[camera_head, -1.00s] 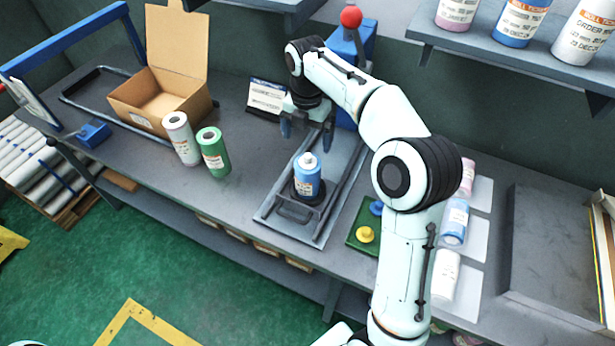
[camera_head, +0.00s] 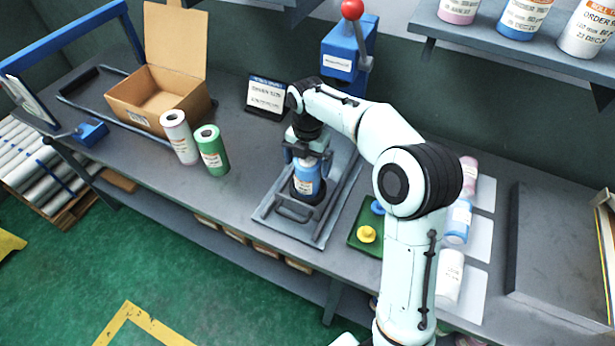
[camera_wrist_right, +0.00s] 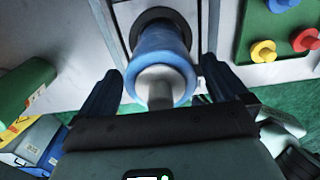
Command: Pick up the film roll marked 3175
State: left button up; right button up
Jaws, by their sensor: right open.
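A blue film roll (camera_head: 306,180) with a white core and a label stands upright in a dark round seat on the metal slide of the press; its number is too small to read. In the right wrist view the blue roll (camera_wrist_right: 160,60) lies between the two open fingers, with a gap at each side. My right gripper (camera_head: 307,160) is directly above and around the roll's top, pointing down. Other rolls are a white one (camera_head: 179,137) and a green one (camera_head: 212,150) left of the press. My left gripper is out of view.
An open cardboard box (camera_head: 160,96) stands at the back left. The blue press (camera_head: 345,60) with a red knob is behind the slide. A green board (camera_head: 366,232) with coloured knobs lies to the right.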

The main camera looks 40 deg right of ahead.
jog(key=shift+r, duration=0.1)
grip_shut()
